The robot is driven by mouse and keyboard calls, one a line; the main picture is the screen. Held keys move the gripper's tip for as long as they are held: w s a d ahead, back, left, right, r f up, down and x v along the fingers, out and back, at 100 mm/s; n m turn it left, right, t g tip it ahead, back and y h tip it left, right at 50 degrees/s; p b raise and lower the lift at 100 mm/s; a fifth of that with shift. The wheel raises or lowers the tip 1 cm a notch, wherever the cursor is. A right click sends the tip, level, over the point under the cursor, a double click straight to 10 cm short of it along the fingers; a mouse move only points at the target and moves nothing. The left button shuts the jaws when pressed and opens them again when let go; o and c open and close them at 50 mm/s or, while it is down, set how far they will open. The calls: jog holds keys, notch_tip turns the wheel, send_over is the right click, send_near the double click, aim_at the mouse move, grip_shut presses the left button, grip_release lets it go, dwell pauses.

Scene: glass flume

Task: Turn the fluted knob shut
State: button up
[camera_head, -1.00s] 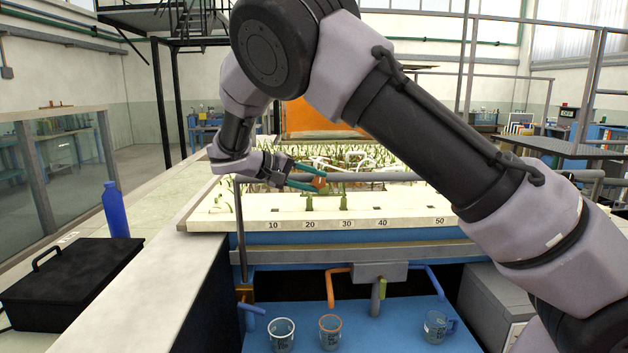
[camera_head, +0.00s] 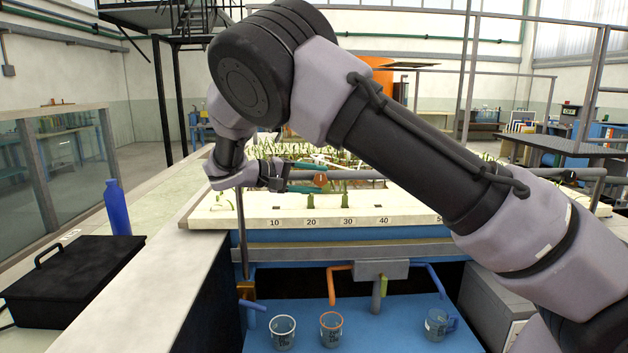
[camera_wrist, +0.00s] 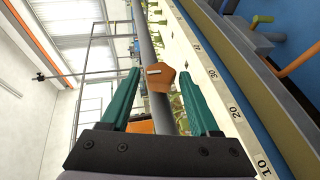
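The fluted knob (camera_head: 320,180) is a small orange-brown piece with a pale mark on its face, on the grey pipe (camera_head: 358,174) running across the front of the planted bed. In the wrist view the knob (camera_wrist: 158,80) is between the tips of my two teal fingers, with gaps visible on both sides. My gripper (camera_head: 312,181) is open and comes to the knob from the left; it also shows in the wrist view (camera_wrist: 159,73). I cannot tell how deep the knob sits between the fingers.
Below the bed, two cups (camera_head: 283,331) (camera_head: 331,330) and a jug (camera_head: 436,324) stand on a blue shelf (camera_head: 385,338). A blue bottle (camera_head: 116,208) and black case (camera_head: 72,283) are at the left. The numbered white ledge (camera_head: 260,215) lies under the pipe.

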dwell(0.3)
jog(key=v, duration=1)
jog(key=shift+s+a, duration=0.2)
jog(key=shift+a, duration=0.15)
jog(key=shift+s+a, duration=0.1)
